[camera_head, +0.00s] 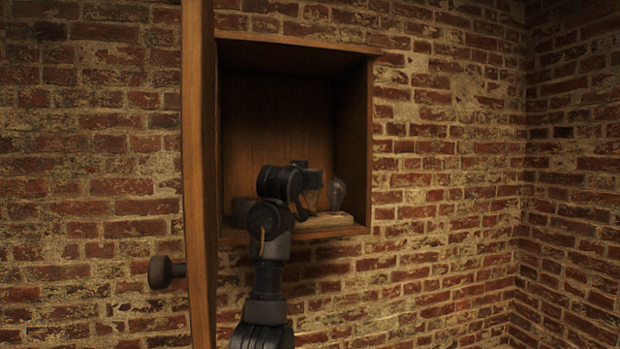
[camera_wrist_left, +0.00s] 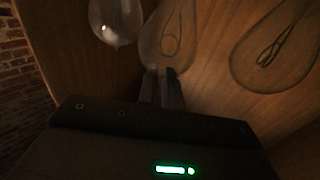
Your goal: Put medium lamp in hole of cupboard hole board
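My left gripper (camera_wrist_left: 163,88) is inside the open cupboard (camera_head: 290,40), and its fingers are close together around the narrow neck of a clear glass lamp (camera_wrist_left: 170,38). This lamp appears to be the medium one. In the head view the gripper (camera_head: 313,182) is low, just left of a standing clear lamp (camera_head: 338,194). That lamp stands on the pale hole board (camera_head: 325,221) on the cupboard floor. The holes are too small or hidden to make out. Whether the held lamp's base touches the board cannot be told. My right gripper is not in view.
The wrist view also shows a clear bulb (camera_wrist_left: 115,22) at upper left and a larger bulb shape (camera_wrist_left: 276,46) at right. The cupboard door (camera_head: 198,170) stands open at the left with a dark knob (camera_head: 160,272). A dark round object (camera_head: 241,211) sits at the cupboard's left.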

